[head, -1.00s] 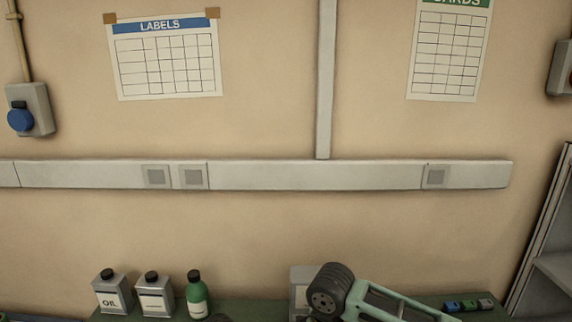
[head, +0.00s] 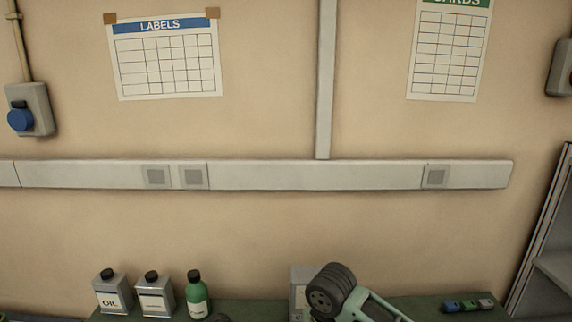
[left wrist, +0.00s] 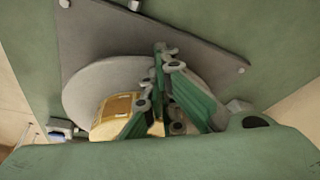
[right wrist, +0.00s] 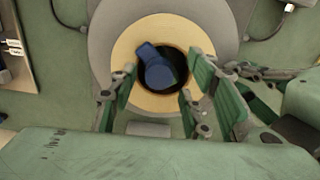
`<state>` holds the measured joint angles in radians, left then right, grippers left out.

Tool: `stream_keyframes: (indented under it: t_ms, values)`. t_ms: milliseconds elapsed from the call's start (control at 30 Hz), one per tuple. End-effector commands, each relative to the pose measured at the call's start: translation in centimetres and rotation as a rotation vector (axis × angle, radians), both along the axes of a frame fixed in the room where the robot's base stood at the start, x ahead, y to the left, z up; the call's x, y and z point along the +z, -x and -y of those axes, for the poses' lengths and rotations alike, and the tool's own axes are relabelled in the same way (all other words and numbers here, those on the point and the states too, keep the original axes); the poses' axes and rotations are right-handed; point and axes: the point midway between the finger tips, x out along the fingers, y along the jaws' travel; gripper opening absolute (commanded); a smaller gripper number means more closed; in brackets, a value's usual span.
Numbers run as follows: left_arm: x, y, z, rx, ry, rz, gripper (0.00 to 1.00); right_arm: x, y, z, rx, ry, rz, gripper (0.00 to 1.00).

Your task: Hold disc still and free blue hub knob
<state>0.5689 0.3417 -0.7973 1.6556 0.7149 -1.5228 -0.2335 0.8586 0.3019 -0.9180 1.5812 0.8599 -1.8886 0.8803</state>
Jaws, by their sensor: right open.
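In the right wrist view a blue hub knob (right wrist: 157,72) sits in the dark centre of a gold ring (right wrist: 127,48). A grey disc (right wrist: 103,30) surrounds the ring. My right gripper (right wrist: 160,75) is open, its fingers on either side of the knob, apart from it in the picture. In the left wrist view a grey disc (left wrist: 85,95) is seen at a slant, with a gold part (left wrist: 113,108) low in front of it. My left gripper (left wrist: 165,60) has its fingertips close together over the disc's upper edge. Whether they grip it is unclear.
A grey plate (left wrist: 110,35) with pale bolts lies behind the disc in the left wrist view. In the head view, an oil can (head: 112,292), a second can (head: 154,294) and a green bottle (head: 197,296) stand on a bench. Small coloured blocks (head: 467,305) lie right.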

Motion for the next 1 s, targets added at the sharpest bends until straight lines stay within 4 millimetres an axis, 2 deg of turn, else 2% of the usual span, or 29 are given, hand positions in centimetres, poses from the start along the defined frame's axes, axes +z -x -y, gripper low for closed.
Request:
stream_keyframes:
  t_ms: [133, 1000]
  values:
    - [-0.13, 0.13, 0.13, -0.002, 0.002, -0.003, 0.00, 0.00, -0.03, -0.01, -0.060, 0.000, 0.001, 0.44]
    - [-0.13, 0.13, 0.14, -0.002, 0.002, -0.003, 0.00, -0.82, -0.03, 0.00, -0.056, 0.000, 0.001, 0.44]
